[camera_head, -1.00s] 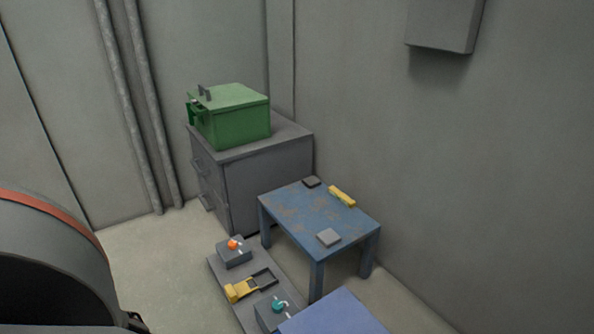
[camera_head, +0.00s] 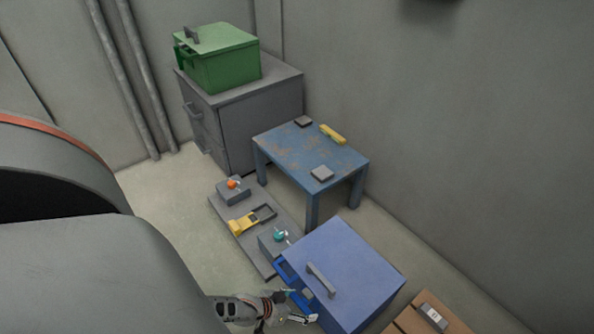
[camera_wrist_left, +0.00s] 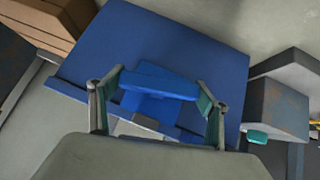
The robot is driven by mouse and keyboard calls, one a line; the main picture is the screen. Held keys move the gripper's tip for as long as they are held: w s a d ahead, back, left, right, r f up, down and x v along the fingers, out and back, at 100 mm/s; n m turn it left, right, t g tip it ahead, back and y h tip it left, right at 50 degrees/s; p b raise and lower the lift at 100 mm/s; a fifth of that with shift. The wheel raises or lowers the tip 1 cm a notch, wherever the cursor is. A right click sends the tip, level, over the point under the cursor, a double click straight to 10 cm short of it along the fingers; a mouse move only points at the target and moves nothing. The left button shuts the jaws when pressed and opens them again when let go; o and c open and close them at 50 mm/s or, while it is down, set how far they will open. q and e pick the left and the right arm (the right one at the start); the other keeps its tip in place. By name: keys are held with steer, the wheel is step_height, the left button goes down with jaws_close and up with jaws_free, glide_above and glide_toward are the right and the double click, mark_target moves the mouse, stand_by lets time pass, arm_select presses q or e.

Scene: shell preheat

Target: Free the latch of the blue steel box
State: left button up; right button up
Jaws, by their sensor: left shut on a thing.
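The blue steel box (camera_head: 350,265) stands at the lower right of the head view, with a grey bar handle on its lid. Its blue latch (camera_wrist_left: 160,82) lies across the middle of the left wrist view, on the box's front. My left gripper (camera_head: 299,305) is at this front face. In the left wrist view, the gripper's two fingers (camera_wrist_left: 157,104) are on either side of the latch, shut on it. The exact contact is hard to see. My right gripper is not in view.
A low base (camera_head: 223,208) with orange and teal knobs and a yellow clamp lies beside the box. Behind are a rusty blue table (camera_head: 290,152) and a green box (camera_head: 225,72) on a grey cabinet (camera_head: 248,120). Wooden slats (camera_head: 408,318) adjoin the box at right.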

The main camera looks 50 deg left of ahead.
arm_select(q)
steer(key=shift+m+y, duration=0.4)
steer(key=shift+y, duration=0.4)
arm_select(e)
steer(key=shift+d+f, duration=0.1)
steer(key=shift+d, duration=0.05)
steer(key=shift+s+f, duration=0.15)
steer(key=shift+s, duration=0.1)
arm_select(q)
steer(key=o, duration=1.1)
steer(key=shift+v, duration=6)
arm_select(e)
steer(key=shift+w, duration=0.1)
arm_select(q)
steer(key=shift+d, duration=0.15)
